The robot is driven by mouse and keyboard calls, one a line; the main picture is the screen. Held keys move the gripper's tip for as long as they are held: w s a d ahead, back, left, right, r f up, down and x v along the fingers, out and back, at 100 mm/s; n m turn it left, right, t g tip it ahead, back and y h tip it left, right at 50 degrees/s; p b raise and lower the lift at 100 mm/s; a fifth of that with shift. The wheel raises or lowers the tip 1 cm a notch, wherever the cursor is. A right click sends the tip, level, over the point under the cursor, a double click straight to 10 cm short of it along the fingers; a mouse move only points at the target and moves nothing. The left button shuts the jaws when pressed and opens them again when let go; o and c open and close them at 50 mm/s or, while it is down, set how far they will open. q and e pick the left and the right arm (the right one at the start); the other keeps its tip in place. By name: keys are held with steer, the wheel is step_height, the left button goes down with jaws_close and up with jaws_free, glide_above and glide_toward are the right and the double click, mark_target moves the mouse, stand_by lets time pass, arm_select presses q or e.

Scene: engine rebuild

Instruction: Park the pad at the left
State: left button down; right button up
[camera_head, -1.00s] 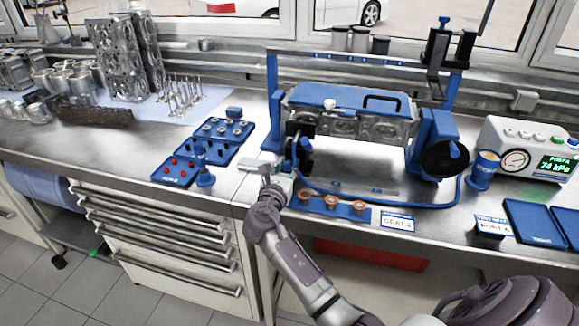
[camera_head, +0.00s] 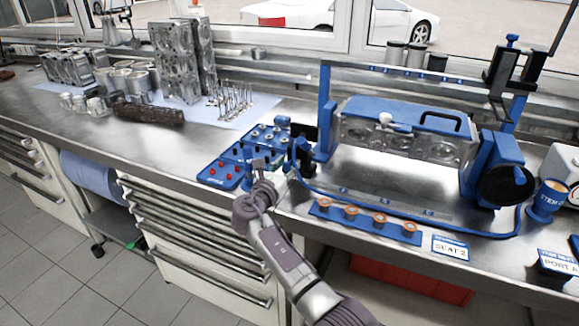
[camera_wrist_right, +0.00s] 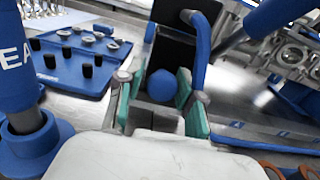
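The black pad (camera_head: 303,132) stands upright beside the left end of the blue test rig (camera_head: 327,120), with a blue hose running from it. In the right wrist view the pad (camera_wrist_right: 180,50) is a dark plate with a round blue knob (camera_wrist_right: 162,87). My right gripper (camera_wrist_right: 160,105) has its teal fingertips on both sides of the knob, and the pad has moved along with it. The exact contact is partly hidden. In the head view my right gripper (camera_head: 268,168) is at the bench front, left of the rig. My left gripper is out of view.
A blue labelled post (camera_wrist_right: 15,75) stands close at the left in the wrist view. A blue strip with copper-coloured parts (camera_head: 365,222) and a "SEAT 2" card (camera_head: 450,246) lie in front of the rig.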

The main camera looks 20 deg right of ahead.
steer(key=shift+o, duration=1.1)
steer(key=shift+w+a, duration=0.15)
steer(key=shift+a, duration=0.05)
steer(key=shift+s, duration=0.2)
steer(key=v, duration=1.2)
steer(key=shift+w, duration=0.15)
